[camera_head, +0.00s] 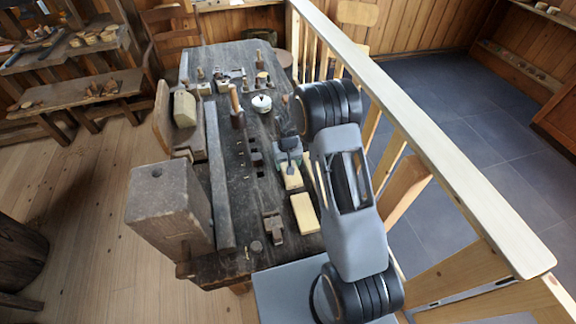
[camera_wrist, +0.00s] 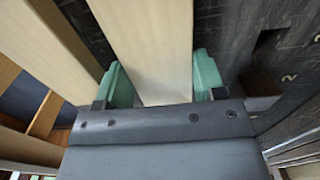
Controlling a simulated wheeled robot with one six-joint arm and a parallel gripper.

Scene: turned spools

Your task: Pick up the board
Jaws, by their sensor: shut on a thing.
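The board, a pale wooden bar, shows in the head view (camera_head: 292,181) on the dark workbench and in the wrist view (camera_wrist: 150,45). My gripper (camera_head: 289,161) is low over the bench at the board's far end. In the wrist view its green fingers (camera_wrist: 158,82) stand on either side of the board, shut on it. The board's end near the gripper palm is partly hidden. I cannot tell whether the board touches the bench.
A second pale block (camera_head: 304,213) lies nearer on the workbench (camera_head: 232,258). A small brown wooden piece (camera_head: 273,226) lies beside it. A wooden railing (camera_head: 420,130) runs along the bench's right side. A white-lidded pot (camera_head: 261,103) and several turned pieces stand farther back.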

